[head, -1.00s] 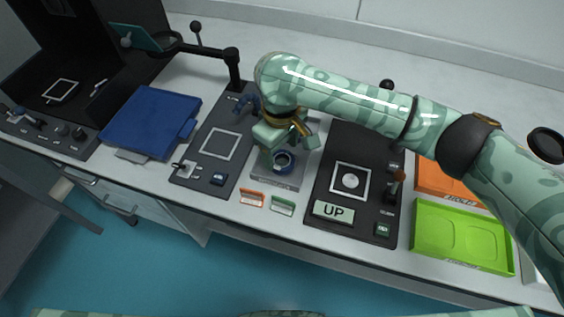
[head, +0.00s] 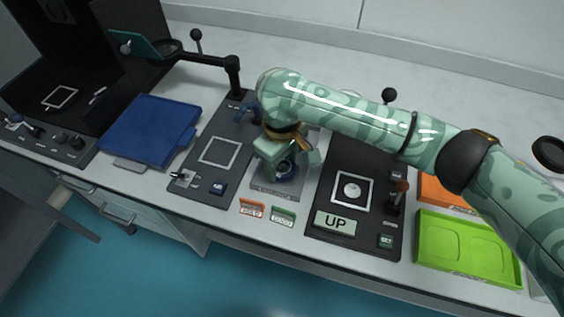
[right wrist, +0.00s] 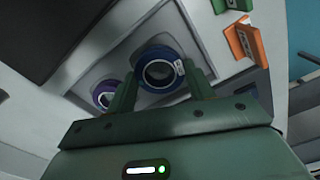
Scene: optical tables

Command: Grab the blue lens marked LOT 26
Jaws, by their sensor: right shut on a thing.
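A blue ring-shaped lens (right wrist: 142,72) sits between the two fingers of my right gripper (right wrist: 160,84) in the right wrist view. A small white label shows on its side, too small to read. In the head view the blue lens (head: 283,172) is partly hidden under my right gripper (head: 287,160), over a grey tray (head: 277,189). The right gripper is shut on the lens. A purple ring-shaped lens (right wrist: 103,94) lies beside it in the right wrist view. My left gripper is not in view.
A dark panel (head: 190,171) with a square outline stands left of the tray. Another panel with an UP sign (head: 336,224) stands right. An orange tag (head: 252,208) and a green tag (head: 284,214) stand in front. A green tray (head: 462,250) lies farther right; a blue folder-like object (head: 150,130) lies left.

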